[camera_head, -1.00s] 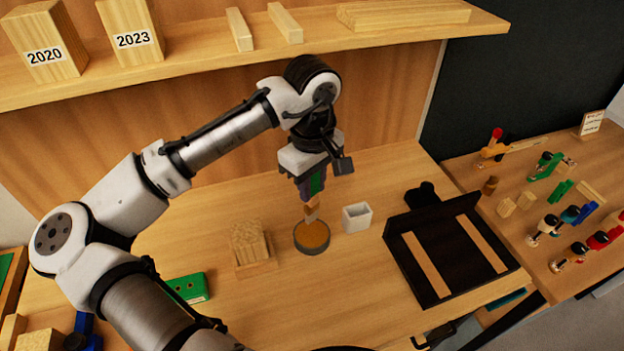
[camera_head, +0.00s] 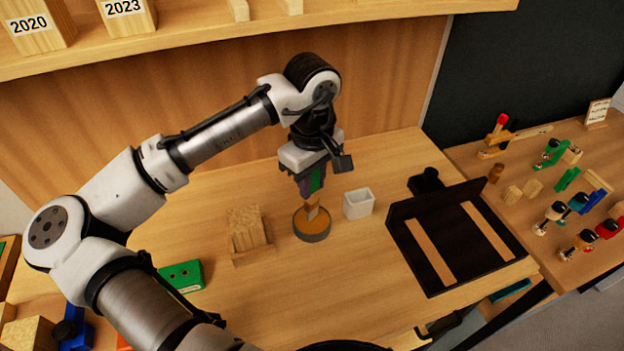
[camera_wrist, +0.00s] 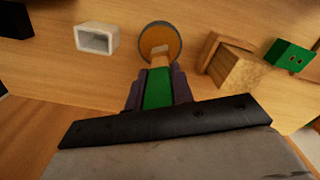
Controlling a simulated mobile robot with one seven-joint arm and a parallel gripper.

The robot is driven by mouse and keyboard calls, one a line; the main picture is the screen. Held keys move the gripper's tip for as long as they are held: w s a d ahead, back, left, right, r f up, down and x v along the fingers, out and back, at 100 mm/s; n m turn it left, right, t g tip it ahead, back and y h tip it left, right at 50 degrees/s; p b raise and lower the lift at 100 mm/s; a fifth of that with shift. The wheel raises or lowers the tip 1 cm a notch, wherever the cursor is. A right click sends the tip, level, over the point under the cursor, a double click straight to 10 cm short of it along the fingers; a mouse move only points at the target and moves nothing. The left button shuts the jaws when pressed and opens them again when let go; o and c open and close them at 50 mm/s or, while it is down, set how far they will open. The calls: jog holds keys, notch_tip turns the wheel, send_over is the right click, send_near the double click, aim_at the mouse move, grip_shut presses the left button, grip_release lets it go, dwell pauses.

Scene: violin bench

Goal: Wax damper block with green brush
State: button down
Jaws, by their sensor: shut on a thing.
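My gripper (camera_head: 311,184) is shut on the green brush (camera_wrist: 158,88), whose wooden lower part (camera_head: 312,208) points down. In the head view the brush tip is over or in a round dish of orange-brown wax (camera_head: 311,235). The dish also shows in the wrist view (camera_wrist: 172,37), with the brush tip against its wax or just above it; I cannot tell which. A wooden block (camera_head: 246,230) with a grained top stands on a wooden holder left of the dish. I cannot tell for certain whether it is the damper block.
A white square cup (camera_head: 358,203) stands just right of the dish. A black tray-like fixture with two wooden strips (camera_head: 428,258) is farther right. A green block with holes (camera_head: 182,275) lies at the left. A side table with several tools is at the far right.

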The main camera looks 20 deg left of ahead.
jog(key=shift+f, duration=0.6)
dwell(1.8)
jog(key=shift+r, duration=0.1)
notch_tip(320, 180, up, 5)
jog(key=p, duration=0.5)
jog(key=shift+r, duration=0.95)
